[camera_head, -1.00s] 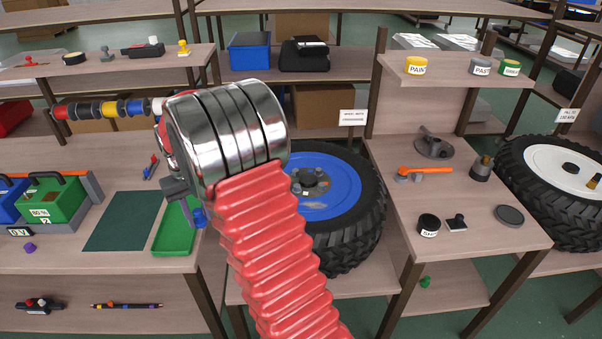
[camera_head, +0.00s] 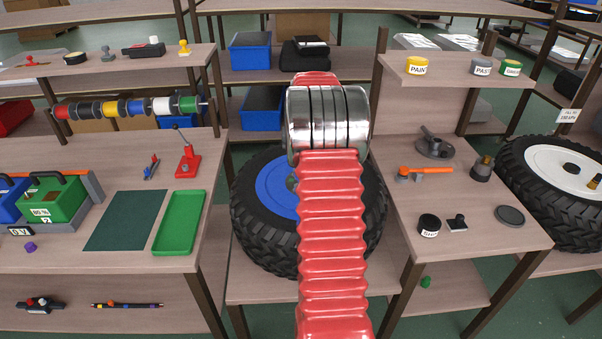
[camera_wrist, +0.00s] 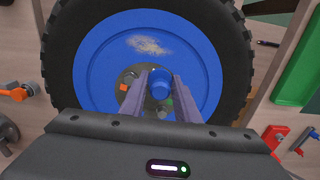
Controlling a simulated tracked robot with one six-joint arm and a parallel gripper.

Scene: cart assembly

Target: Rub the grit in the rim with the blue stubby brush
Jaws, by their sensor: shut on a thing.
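The wheel has a black tyre (camera_head: 262,245) and a blue rim (camera_head: 274,186), partly hidden behind my arm in the head view. In the wrist view the blue rim (camera_wrist: 105,55) faces the camera, with a tan patch of grit (camera_wrist: 148,45) on it, beyond the hub (camera_wrist: 128,78). My gripper (camera_wrist: 156,80) is shut on the blue stubby brush (camera_wrist: 159,84), whose round blue end shows between the fingers. The brush is in line with the hub area, apart from the grit in the picture. Its bristles are hidden, and so is any contact with the wheel.
A green tray (camera_head: 179,222) and a red lever stand (camera_head: 188,160) are on the left bench. An orange-handled tool (camera_head: 425,170) and a dark tin (camera_head: 429,226) are on the right bench. A spool rack (camera_head: 135,107) hangs at left.

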